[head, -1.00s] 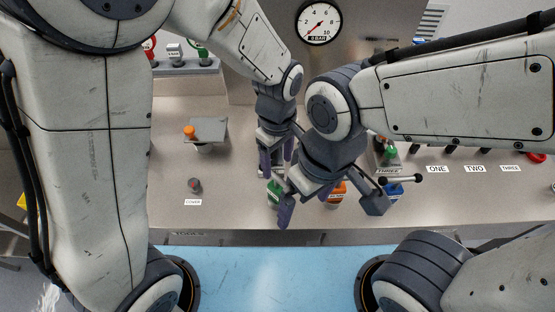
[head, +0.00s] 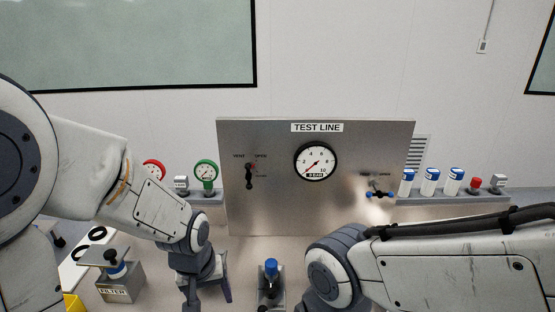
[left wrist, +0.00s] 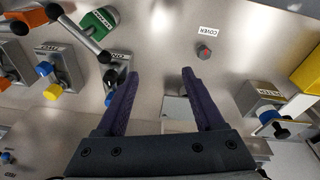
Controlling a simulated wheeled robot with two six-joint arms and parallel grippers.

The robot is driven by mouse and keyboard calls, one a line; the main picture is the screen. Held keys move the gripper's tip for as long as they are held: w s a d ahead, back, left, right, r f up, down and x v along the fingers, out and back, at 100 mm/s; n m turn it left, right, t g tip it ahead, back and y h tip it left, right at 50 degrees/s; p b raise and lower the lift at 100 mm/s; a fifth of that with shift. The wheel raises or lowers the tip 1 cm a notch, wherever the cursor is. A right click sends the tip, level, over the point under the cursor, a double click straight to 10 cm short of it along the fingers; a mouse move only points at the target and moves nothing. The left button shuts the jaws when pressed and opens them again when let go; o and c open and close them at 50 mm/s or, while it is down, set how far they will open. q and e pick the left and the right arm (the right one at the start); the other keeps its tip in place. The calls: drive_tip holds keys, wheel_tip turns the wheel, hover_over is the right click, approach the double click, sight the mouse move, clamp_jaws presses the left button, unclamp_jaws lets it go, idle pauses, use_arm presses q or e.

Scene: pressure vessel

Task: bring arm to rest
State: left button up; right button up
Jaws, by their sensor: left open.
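My left gripper (head: 208,290) is low at the left of centre in the head view, cut off by the bottom edge. In the left wrist view it (left wrist: 159,75) points over the metal bench, with its two purple fingers wide apart and nothing between them. A grey plate (left wrist: 176,108) shows beyond the gap, apart from the fingers. My right arm (head: 450,265) comes in from the right in the head view; its gripper is below the picture and hidden.
The test line panel (head: 325,210) with its gauge (head: 316,161) stands behind the bench. A filter box (head: 122,285) is left of my left gripper and a blue-topped fitting (head: 271,268) right of it. A red-grey knob (left wrist: 204,52) sits beside the COVER label.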

use_arm(q)
drive_tip(key=s+a+m, duration=0.2)
drive_tip(key=a+m, duration=0.1)
drive_tip(key=a, duration=0.2)
drive_tip(key=s+d+r+m+g+b, duration=0.1)
drive_tip(key=s+d+m+b, duration=0.3)
drive_tip(key=s+d, duration=0.9)
drive_tip(key=d+m+g, duration=0.1)
drive_tip(key=m, duration=0.1)
drive_tip(key=shift+r+m+h, duration=0.3)
drive_tip(key=shift+r+m, duration=0.05)
drive_tip(key=shift+m, duration=0.05)
drive_tip(key=shift+s, duration=0.1)
